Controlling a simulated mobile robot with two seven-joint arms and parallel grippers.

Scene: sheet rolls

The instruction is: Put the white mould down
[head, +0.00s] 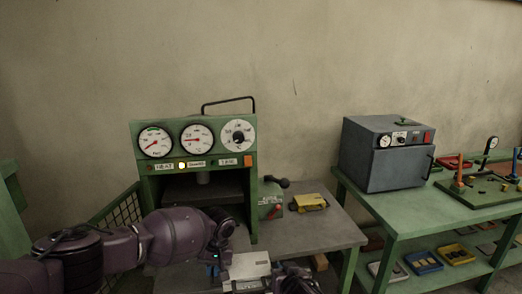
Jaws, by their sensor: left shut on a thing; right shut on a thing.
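The white mould (248,268) is a pale, flat block at the bottom of the head view, in front of the green press (250,212). My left gripper (226,264) is shut on its left side. My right gripper (286,278) is shut on its right side, partly cut off by the lower picture edge. The mould lies between the two grippers, near the front of the grey table top (325,232). I cannot tell whether it touches the table. Its lower part is out of view.
A grey oven (388,155) sits on the green bench (400,209). Several moulds, one blue (423,262), lie on its lower shelf. The grey table's right part is clear.

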